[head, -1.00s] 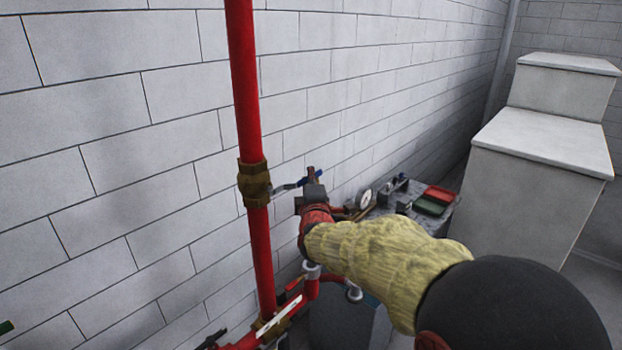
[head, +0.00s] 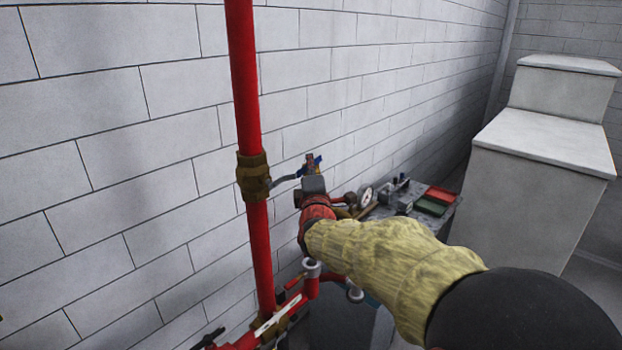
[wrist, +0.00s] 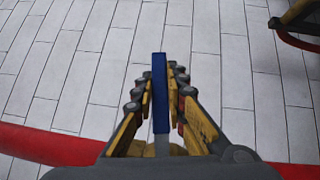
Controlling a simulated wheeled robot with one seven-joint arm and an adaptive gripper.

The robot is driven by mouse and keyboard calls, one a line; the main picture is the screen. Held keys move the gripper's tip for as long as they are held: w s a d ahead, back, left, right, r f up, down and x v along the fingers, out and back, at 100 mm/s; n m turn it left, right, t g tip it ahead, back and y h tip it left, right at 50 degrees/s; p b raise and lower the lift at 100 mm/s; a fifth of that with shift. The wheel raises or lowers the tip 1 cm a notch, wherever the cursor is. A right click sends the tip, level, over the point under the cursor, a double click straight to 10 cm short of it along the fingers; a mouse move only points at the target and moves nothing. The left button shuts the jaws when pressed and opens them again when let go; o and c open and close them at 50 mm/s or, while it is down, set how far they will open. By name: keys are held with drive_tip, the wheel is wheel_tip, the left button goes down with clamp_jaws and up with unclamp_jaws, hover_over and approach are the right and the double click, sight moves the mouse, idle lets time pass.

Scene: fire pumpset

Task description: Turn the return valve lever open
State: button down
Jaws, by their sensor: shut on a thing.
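The return valve lever has a blue handle (wrist: 160,90) and a bare metal stem (head: 285,180). The stem runs right from a brass valve body (head: 253,177) on a vertical red pipe (head: 246,85). In the head view my gripper (head: 311,163) is at the far end of the lever, right of the pipe. In the wrist view my gripper (wrist: 161,72) has its two yellow-and-dark fingers on either side of the blue handle, shut on it. In the head view the gripper and wrist hide part of the handle.
A block wall (head: 110,180) stands close behind the pipe. To the right are a pressure gauge (head: 366,197), a grey surface with red (head: 441,192) and green (head: 431,206) trays, and a large pale stepped block (head: 545,140). More red piping (head: 300,297) lies below my wrist.

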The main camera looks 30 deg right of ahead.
drive_tip(key=r+n+t+b, duration=0.1)
drive_tip(key=b, duration=0.2)
drive_tip(key=a+r+n+t+b, duration=0.1)
drive_tip(key=b, duration=0.2)
drive_tip(key=r+n+t+b, duration=0.1)
drive_tip(key=n+b, duration=0.1)
drive_tip(key=b, duration=0.1)
drive_tip(key=shift+s+a, duration=0.15)
drive_tip(key=shift+s, duration=0.1)
drive_tip(key=r+n+t+y+b, duration=0.1)
drive_tip(key=b, duration=0.2)
drive_tip(key=a+r+n+t+b, duration=0.1)
drive_tip(key=n+b, duration=0.1)
drive_tip(key=b, duration=0.1)
drive_tip(key=a+r+n+t+y+b, duration=0.1)
drive_tip(key=n+b, duration=0.1)
drive_tip(key=b, duration=0.2)
drive_tip(key=shift+s+a+t+y, duration=0.2)
drive_tip(key=shift+s+t+y, duration=0.1)
drive_tip(key=shift+s, duration=0.1)
drive_tip(key=s+a+r+n+y+b, duration=0.1)
drive_tip(key=a+n+y+b, duration=0.2)
drive_tip(key=n+y+b, duration=0.4)
drive_tip(key=s+a+r+n+t+y+b, duration=0.1)
drive_tip(key=a+n+y+b, duration=0.3)
drive_tip(key=n+y+b, duration=0.4)
drive_tip(key=shift+s+r+n+b, duration=0.2)
drive_tip(key=shift+r+n+b, duration=0.4)
drive_tip(key=shift+n+b, duration=0.5)
